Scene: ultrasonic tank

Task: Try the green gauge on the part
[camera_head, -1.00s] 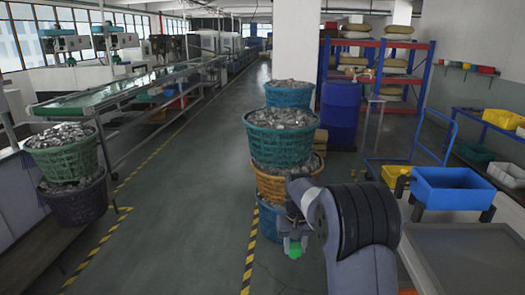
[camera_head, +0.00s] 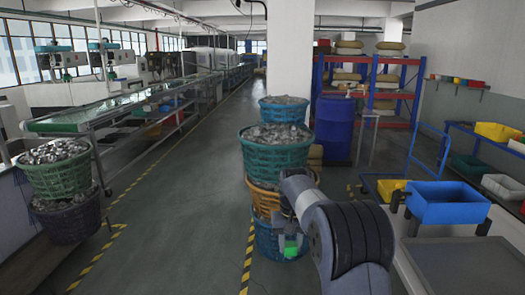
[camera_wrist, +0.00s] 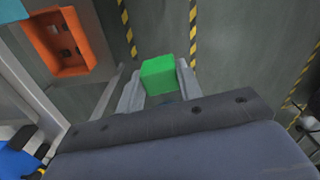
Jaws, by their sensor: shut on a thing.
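The green gauge (camera_wrist: 158,74) shows as a plain green block between the two grey fingers of my gripper (camera_wrist: 159,88) in the wrist view. My gripper is shut on it and holds it in the air above the floor. In the head view the green gauge (camera_head: 291,251) hangs below my wrist, in front of the lowest blue basket. My gripper (camera_head: 290,243) is small and partly hidden there by my arm. I cannot make out which thing is the part.
An orange bin (camera_wrist: 48,40) with dark holes or items is at upper left in the wrist view. Stacked baskets of metal pieces (camera_head: 275,150) stand beyond my arm. A blue bin (camera_head: 447,204) and a grey bench (camera_head: 460,265) are at right. The left aisle is clear.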

